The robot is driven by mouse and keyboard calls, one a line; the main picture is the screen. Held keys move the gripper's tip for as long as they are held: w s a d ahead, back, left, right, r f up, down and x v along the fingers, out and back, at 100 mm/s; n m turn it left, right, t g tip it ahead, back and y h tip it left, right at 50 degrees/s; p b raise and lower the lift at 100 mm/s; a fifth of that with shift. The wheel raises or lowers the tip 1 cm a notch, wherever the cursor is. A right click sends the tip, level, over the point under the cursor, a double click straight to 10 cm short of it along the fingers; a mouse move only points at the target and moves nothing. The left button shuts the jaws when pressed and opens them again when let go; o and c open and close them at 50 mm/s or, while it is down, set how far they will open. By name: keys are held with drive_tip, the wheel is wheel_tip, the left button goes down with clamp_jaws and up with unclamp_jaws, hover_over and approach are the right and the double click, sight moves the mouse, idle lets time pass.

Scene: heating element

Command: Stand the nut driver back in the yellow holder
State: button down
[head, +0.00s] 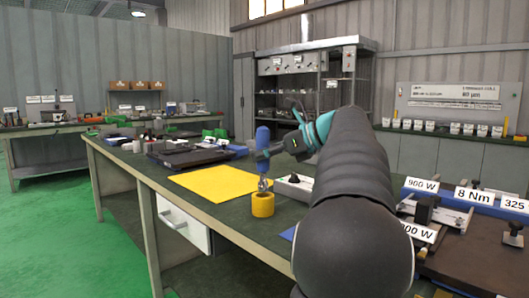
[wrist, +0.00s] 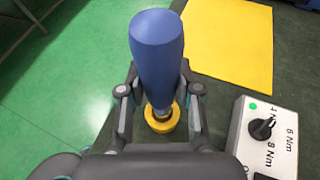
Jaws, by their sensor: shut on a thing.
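The nut driver has a blue handle (head: 262,138) and a metal shaft, and it stands upright in my gripper (head: 270,156). In the wrist view, the blue handle (wrist: 157,40) rises toward the camera and my gripper (wrist: 160,98) is shut on the driver from both sides. The yellow holder (head: 262,206) is a short round cup on the green bench top, directly below the driver. The shaft's lower end meets the holder's top; whether it is inside cannot be told. The holder (wrist: 161,122) is partly hidden behind the driver in the wrist view.
A yellow sheet (head: 215,181) lies flat behind the holder. A grey box with a black knob (wrist: 262,130) stands to the holder's right. The bench edge is close on the left. A dark tray (head: 190,155) lies farther back.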

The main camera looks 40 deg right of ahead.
sight(264, 176)
drive_tip(key=shift+f+b, duration=1.1)
drive_tip(key=shift+f, duration=1.85)
drive_tip(key=c, duration=0.7)
unclamp_jaws()
drive_tip(key=shift+f, duration=0.1)
drive_tip(key=v, duration=1.2)
